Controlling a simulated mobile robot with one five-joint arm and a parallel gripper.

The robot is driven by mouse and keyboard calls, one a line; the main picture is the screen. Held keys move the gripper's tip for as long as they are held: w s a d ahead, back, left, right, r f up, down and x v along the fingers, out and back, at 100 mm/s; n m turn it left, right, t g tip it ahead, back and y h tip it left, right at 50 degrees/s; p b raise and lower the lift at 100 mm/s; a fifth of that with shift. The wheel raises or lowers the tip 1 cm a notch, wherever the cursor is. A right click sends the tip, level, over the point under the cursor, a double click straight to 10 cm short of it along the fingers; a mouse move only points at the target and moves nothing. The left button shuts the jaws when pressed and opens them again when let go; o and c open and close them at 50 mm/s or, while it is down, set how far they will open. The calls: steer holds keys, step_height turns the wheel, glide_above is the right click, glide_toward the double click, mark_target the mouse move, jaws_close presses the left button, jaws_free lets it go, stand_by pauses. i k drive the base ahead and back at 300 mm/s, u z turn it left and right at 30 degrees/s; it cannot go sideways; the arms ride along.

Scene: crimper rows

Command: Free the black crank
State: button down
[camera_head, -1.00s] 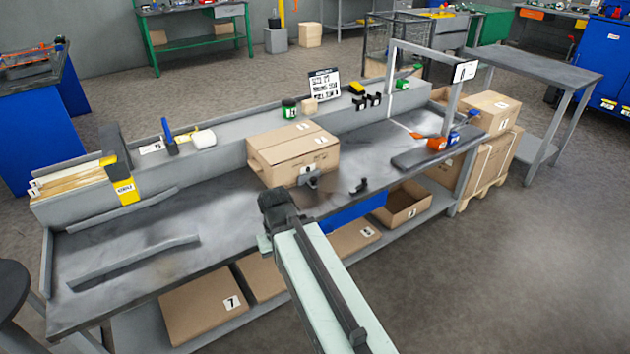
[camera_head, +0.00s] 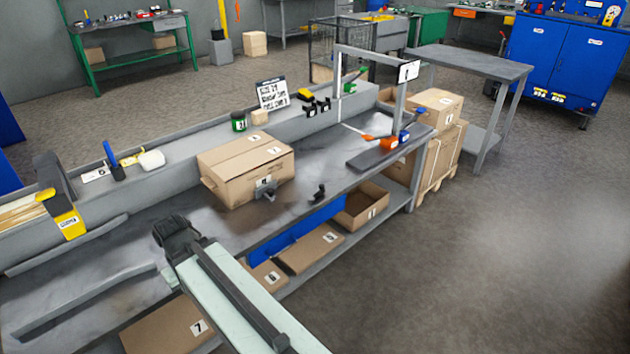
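A small black part (camera_head: 319,192) that looks like the crank stands on the grey bench top near its front edge, right of a closed cardboard box (camera_head: 245,168). A dark grey bracket-like part (camera_head: 266,188) sits at the box's front face; I cannot tell whether it touches the box. My gripper (camera_head: 176,232) is over the left part of the bench, left of the box and clear of both parts. It is seen from behind, so its fingers and any gap between them are hidden.
The raised back ledge holds a green can (camera_head: 239,121), black hooks (camera_head: 317,107) and a sign (camera_head: 272,95). A grey frame (camera_head: 370,52) stands over the bench's right end, near an orange-handled tool (camera_head: 389,143). Grey strips (camera_head: 90,298) lie at left. Floor at right is clear.

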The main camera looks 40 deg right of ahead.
mark_target(311, 200)
steer(key=i, duration=0.85)
steer(key=z, duration=0.05)
